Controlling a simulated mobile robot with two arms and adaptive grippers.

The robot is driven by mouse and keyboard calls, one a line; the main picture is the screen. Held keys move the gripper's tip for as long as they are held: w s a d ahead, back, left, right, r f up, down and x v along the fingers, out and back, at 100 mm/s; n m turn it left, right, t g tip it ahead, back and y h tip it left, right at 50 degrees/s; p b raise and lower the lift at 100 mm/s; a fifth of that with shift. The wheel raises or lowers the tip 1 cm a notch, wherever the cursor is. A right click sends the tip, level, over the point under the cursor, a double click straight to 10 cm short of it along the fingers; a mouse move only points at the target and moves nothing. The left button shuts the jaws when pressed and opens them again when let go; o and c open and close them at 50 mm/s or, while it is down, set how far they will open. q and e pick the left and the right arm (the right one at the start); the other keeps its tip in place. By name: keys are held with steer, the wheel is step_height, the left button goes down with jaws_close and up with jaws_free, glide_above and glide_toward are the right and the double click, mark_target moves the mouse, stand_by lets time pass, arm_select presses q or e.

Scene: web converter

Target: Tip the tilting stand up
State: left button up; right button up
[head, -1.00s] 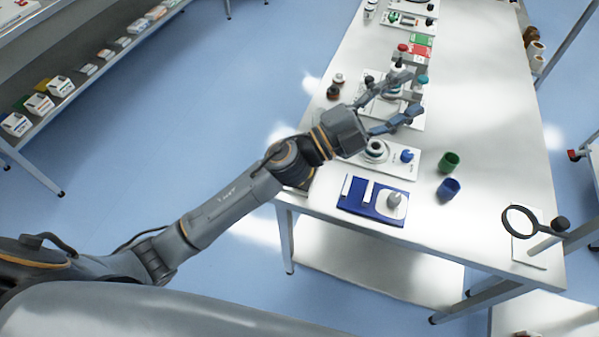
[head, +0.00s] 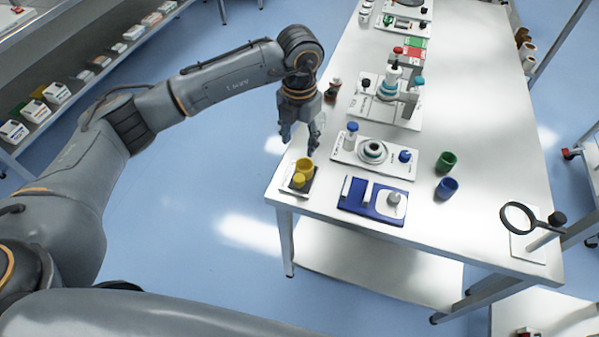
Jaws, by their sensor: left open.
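A small dark plate with yellow round parts (head: 303,168) stands at the table's near left corner in the head view. It looks like the tilting stand, but I cannot tell for sure, nor its exact tilt. My left gripper (head: 299,142) points down just above and behind it, fingers apart and empty. A gap seems to separate the fingertips from the yellow parts, though touch is hard to judge. My right gripper is not in view.
A white plate with a ring and blue knobs (head: 345,155) lies right of the gripper. A blue tray (head: 352,207) lies in front of it. Green (head: 446,161) and blue (head: 447,188) cups and a magnifier (head: 519,217) stand further right. The table's right middle is clear.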

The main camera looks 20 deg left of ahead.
mark_target(299, 177)
arm_select(q)
step_height(299, 177, down, 13)
steer(key=p, duration=0.3)
steer(key=shift+d, duration=0.1)
steer(key=shift+c, duration=0.2)
jaws_close()
